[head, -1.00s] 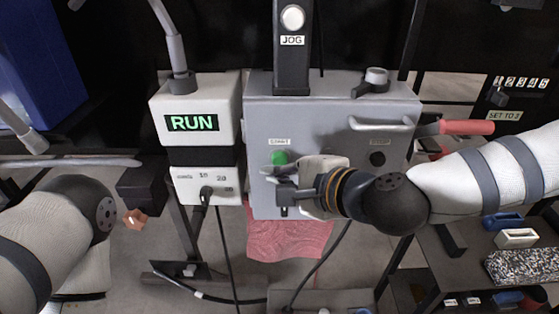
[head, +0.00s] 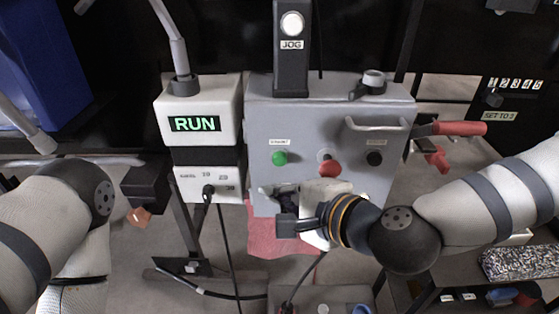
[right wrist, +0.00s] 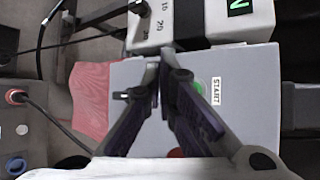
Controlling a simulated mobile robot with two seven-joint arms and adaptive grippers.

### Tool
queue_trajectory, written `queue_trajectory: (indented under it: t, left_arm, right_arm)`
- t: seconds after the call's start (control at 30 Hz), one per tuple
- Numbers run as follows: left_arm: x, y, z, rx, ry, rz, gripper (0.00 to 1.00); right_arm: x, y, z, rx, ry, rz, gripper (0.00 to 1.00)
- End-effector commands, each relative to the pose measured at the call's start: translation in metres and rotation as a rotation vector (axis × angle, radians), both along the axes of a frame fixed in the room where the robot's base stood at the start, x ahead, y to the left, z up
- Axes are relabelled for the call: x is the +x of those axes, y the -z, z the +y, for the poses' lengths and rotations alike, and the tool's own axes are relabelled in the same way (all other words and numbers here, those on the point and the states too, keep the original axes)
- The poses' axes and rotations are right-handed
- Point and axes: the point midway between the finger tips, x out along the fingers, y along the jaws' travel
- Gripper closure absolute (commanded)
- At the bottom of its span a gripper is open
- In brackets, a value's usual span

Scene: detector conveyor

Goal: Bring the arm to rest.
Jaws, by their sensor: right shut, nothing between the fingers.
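My right gripper (head: 286,222) is in front of the lower part of the grey control panel (head: 260,110), below the green START button (head: 279,158) and the red button (head: 328,168). Its fingers are shut and empty, pointing left in the head view. In the right wrist view the closed fingertips (right wrist: 163,66) appear over the panel, with the green button (right wrist: 199,85) partly behind a finger. My left arm (head: 60,200) is bent at the left edge; its gripper does not show.
A white box (head: 198,97) left of the panel has a display reading RUN. The panel carries a black button (head: 374,158), a handle (head: 378,124) and a JOG post (head: 291,70). A red lever (head: 460,128) sticks out right. Pink cloth (head: 270,238) hangs beneath.

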Motion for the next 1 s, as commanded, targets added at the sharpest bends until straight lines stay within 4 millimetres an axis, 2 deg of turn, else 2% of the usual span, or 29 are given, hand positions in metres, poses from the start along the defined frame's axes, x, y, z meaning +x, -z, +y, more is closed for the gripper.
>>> queue_trajectory:
  t: [0.33, 0.4, 0.47, 0.57, 0.6, 0.67, 0.73, 0.8, 0.9, 1.0]
  left_arm:
    - [0.000, 0.000, 0.000, -0.001, -0.001, -0.001, 1.00]
    - [0.001, -0.001, 0.000, 0.000, -0.002, -0.004, 1.00]
    - [0.003, -0.003, 0.000, -0.001, -0.002, -0.009, 1.00]
    - [0.006, -0.006, 0.000, -0.001, -0.002, -0.019, 1.00]
    - [0.007, -0.007, 0.000, 0.000, -0.002, -0.024, 1.00]
    - [0.009, -0.009, 0.000, 0.000, -0.002, -0.031, 1.00]
    - [0.011, -0.011, 0.000, -0.001, -0.003, -0.040, 1.00]
    - [0.014, -0.014, 0.000, -0.001, -0.003, -0.048, 1.00]
    - [0.017, -0.016, 0.000, -0.001, -0.003, -0.058, 1.00]
    - [0.018, -0.018, 0.000, -0.001, -0.003, -0.064, 1.00]
  right_arm:
    - [0.000, 0.000, 0.000, 0.000, 0.000, 0.000, 1.00]
    - [-0.009, 0.014, 0.001, -0.033, -0.025, 0.018, 1.00]
    - [-0.029, 0.043, 0.002, -0.103, -0.078, 0.052, 1.00]
    - [-0.088, 0.112, -0.007, -0.286, -0.232, 0.140, 1.00]
    - [-0.116, 0.140, -0.016, -0.367, -0.305, 0.178, 1.00]
    - [-0.160, 0.177, -0.035, -0.485, -0.424, 0.233, 1.00]
    - [-0.213, 0.211, -0.066, -0.617, -0.572, 0.299, 1.00]
    - [-0.262, 0.236, -0.103, -0.741, -0.724, 0.360, 1.00]
    - [-0.318, 0.252, -0.157, -0.887, -0.922, 0.433, 1.00]
    - [-0.352, 0.255, -0.199, -0.979, -1.067, 0.484, 1.00]
